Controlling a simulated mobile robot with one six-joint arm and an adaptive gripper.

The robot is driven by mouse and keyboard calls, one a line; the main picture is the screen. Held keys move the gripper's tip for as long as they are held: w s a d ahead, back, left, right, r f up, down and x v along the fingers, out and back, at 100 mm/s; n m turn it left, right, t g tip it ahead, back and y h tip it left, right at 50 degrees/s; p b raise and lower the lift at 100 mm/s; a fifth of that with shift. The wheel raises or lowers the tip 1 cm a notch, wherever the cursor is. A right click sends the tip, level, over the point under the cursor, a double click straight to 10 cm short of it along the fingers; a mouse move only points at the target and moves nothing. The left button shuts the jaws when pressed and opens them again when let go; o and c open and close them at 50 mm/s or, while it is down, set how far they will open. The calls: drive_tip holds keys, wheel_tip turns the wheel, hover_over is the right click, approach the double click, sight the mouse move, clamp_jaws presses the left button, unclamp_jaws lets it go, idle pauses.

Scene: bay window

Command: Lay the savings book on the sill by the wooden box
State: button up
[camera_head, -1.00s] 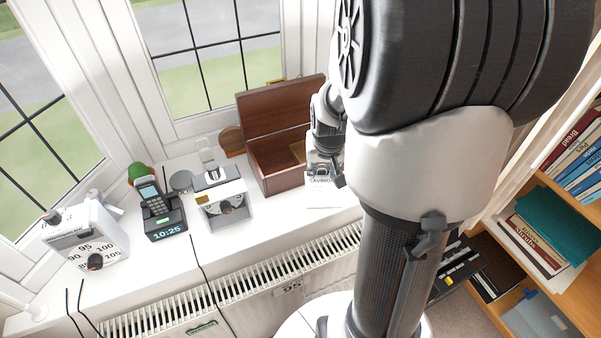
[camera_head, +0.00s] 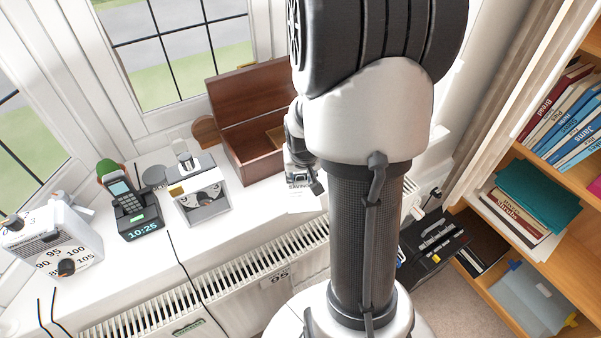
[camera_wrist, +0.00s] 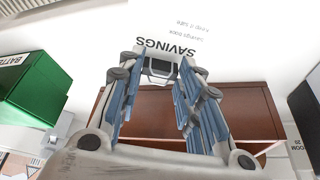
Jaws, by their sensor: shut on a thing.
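The white savings book (camera_wrist: 165,22), with "SAVINGS" printed on it, is held at my gripper's tips in the wrist view. It also shows in the head view (camera_head: 302,202), just in front of the wooden box (camera_head: 252,166). My gripper (camera_wrist: 160,66) is shut on the book's near part, at a small grey piece between the fingertips. The brown wooden box has its lid up and stands on the white sill (camera_head: 235,226); it also shows behind the fingers in the wrist view (camera_wrist: 245,112). I cannot tell whether the book touches the sill. My arm hides the area right of the box.
A radiator (camera_head: 210,292) runs under the sill. A bookshelf (camera_head: 545,165) is at right. A green box (camera_wrist: 38,88) shows in the wrist view.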

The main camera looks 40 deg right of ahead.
sight(303, 197)
drive_tip(key=o, duration=1.1)
drive_tip(key=shift+f, duration=0.1)
drive_tip(key=shift+r+p, duration=0.3)
drive_tip(key=p+v, duration=0.4)
drive_tip(key=v, duration=0.7)
drive_tip(key=shift+s+r, duration=0.1)
drive_tip(key=shift+r, duration=0.25)
